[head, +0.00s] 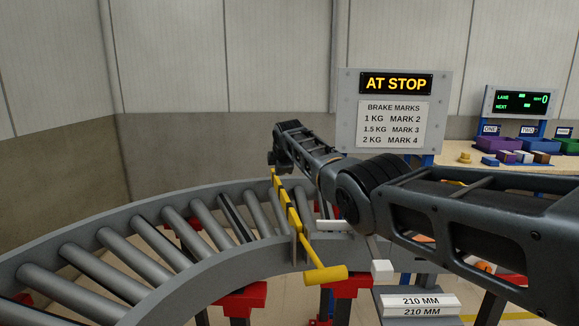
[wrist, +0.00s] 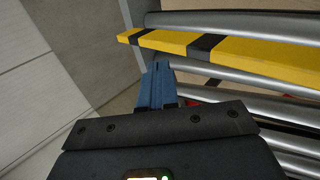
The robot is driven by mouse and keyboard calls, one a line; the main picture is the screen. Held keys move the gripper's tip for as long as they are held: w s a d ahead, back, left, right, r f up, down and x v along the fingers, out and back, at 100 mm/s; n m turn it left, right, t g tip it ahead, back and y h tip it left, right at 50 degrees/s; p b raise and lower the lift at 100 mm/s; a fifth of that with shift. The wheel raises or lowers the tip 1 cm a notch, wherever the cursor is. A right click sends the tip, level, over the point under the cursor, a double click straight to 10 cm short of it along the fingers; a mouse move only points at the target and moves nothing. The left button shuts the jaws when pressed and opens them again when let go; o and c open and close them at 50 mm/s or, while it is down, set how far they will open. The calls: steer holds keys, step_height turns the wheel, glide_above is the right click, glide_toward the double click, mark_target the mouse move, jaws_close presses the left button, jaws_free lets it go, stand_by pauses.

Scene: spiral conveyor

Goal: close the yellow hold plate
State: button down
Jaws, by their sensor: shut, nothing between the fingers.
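The yellow hold plate (head: 289,208) is a narrow bar with black bands. In the head view it runs across the curved roller conveyor from the far rail to the near rail. A yellow handle (head: 325,274) sticks out at its near end, outside the near rail. In the wrist view the plate (wrist: 260,50) crosses the upper right, above the rollers. My gripper (wrist: 160,68) has its blue fingers together and empty, beside the plate's far end and apart from it in the picture. The gap in depth is unclear. In the head view the fingers are too small to make out.
The curved conveyor (head: 215,272) has grey rollers and side rails on red-topped supports. A sign (head: 395,84) reads "AT STOP" above a list of brake marks. A "210 MM" block (head: 418,304) stands at the near right. A bench with coloured bins (head: 500,144) is at the back right.

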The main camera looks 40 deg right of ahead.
step_height(320, 180, up, 11)
steer(key=b, duration=0.1)
stand_by(0.3)
